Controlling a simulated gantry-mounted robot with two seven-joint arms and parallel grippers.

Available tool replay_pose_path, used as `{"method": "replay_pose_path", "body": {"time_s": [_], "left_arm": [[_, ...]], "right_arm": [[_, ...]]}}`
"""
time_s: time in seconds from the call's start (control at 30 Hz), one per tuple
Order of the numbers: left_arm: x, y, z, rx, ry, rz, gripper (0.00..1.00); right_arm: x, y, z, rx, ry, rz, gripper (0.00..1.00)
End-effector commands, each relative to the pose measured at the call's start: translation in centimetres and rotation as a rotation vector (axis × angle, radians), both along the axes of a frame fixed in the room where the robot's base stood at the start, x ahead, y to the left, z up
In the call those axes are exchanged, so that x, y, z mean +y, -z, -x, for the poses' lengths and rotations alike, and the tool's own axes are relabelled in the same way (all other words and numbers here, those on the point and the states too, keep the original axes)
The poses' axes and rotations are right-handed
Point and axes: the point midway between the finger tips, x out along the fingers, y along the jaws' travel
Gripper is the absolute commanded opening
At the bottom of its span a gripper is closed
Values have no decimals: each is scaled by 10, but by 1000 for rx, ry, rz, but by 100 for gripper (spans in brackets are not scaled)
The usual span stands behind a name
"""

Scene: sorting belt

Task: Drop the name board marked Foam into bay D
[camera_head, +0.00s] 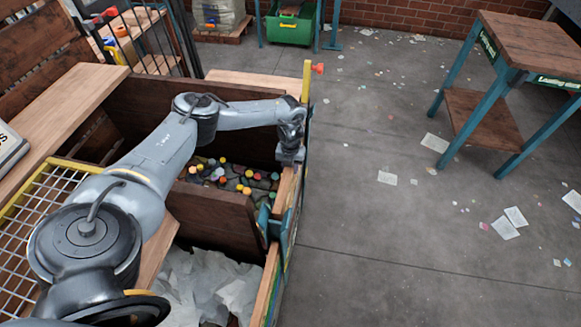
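My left gripper (290,155) is at the end of the grey arm that comes in from the left. It points down at the outer right wall of the wooden bays, close to the top edge. Its fingers are too small and dark to tell if they are open, shut or holding something. No name board with readable Foam lettering shows, and no bay letter D can be read. One bay holds dark items with coloured caps (225,175). The nearer bay holds crumpled white sheets (208,288). My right gripper is not in view.
A wooden divider (215,215) separates the two bays. A yellow post (306,82) stands at the far right corner. A yellow-framed wire grid (38,225) lies left. A wooden table with teal legs (530,45) stands right. Grey floor with scattered paper lies between.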

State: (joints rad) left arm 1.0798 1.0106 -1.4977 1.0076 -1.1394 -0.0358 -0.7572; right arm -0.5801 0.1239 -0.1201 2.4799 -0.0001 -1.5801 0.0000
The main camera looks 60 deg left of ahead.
Motion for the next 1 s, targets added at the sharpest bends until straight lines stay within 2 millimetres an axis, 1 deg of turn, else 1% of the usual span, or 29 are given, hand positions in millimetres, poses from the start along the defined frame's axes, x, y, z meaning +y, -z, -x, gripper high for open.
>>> {"method": "replay_pose_path", "body": {"time_s": [0.3,0.33,0.5,0.8,0.87,1.0], "left_arm": [[0,11,-1,-2,-1,1,0],[0,9,-1,-3,-1,0,39],[0,9,-1,-1,-1,0,64],[0,10,1,2,0,-1,64],[0,7,0,1,0,1,64],[0,-7,0,-1,0,1,64]], "right_arm": [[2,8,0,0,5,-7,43],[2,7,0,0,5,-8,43],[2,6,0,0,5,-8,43],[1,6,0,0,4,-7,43],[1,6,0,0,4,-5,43],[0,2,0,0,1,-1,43]]}}
